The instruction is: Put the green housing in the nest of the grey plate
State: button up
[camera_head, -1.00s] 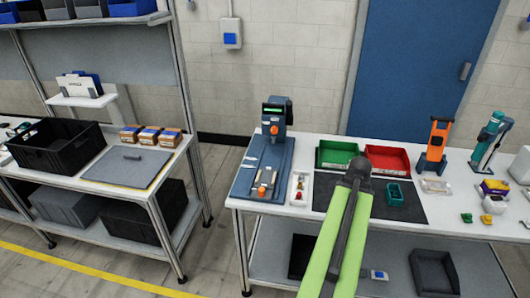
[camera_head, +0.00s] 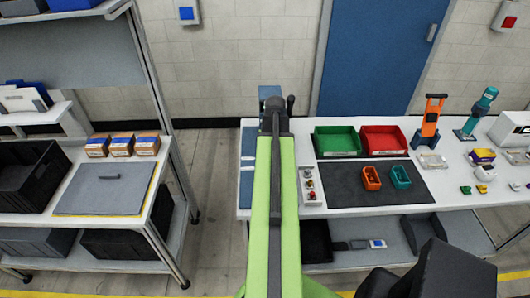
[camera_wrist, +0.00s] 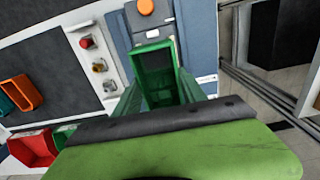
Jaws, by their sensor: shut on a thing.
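The green housing (camera_wrist: 158,88), a small open-topped box, is between the fingers of my gripper (camera_wrist: 155,72) in the wrist view. My gripper is shut on it. The grey plate (camera_wrist: 148,28), with an orange knob at its end, shows just past the housing. The housing is over or near this plate, and I cannot tell whether they touch. The nest is not clearly visible. In the head view my arm hides the gripper, the housing and most of the fixture; only part of its blue base (camera_head: 247,165) shows.
A strip with small knobs (camera_head: 310,185) is beside the fixture. A dark mat holds an orange housing (camera_head: 371,178) and a teal housing (camera_head: 400,177). Green (camera_head: 338,141) and red (camera_head: 384,140) bins stand behind. An orange tool (camera_head: 430,120) stands farther right.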

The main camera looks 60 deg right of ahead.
jog(key=shift+f+b, duration=3.05)
jog(key=shift+f+b, duration=1.25)
jog(key=o, duration=1.6)
jog(key=shift+c, duration=0.2)
jog(key=shift+s, duration=0.1)
notch_tip(320, 180, up, 18)
jog(key=p, duration=1.7)
jog(key=shift+f, duration=0.25)
